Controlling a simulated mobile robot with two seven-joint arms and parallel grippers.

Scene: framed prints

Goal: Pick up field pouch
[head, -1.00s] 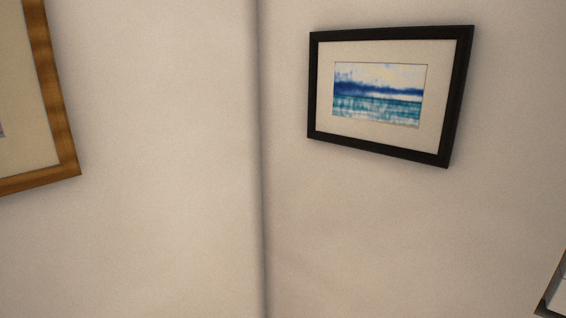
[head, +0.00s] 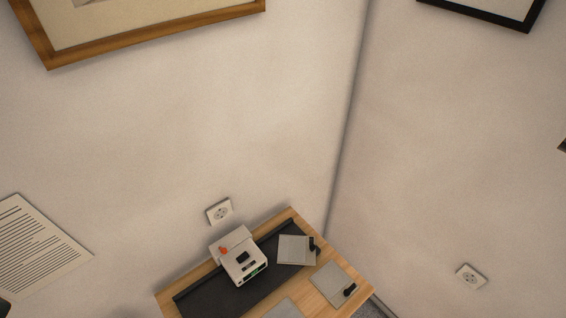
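No item can be told for sure as the field pouch. Several flat grey pieces lie on a wooden table (head: 346,272) at the bottom of the head view. One grey piece (head: 293,249) with a small black part lies at the far end of a black mat (head: 205,294). Another grey piece (head: 331,283) with a black part lies on bare wood at the right. A third grey piece (head: 284,309) is cut off by the lower edge. Neither of my grippers is in view.
A pale box-shaped device (head: 239,256) with an orange knob stands on the mat. Wall sockets (head: 219,212) and (head: 471,277) flank the corner. A wood-framed print (head: 150,37), a black-framed print (head: 525,18) and a printed sheet (head: 38,247) are on the walls.

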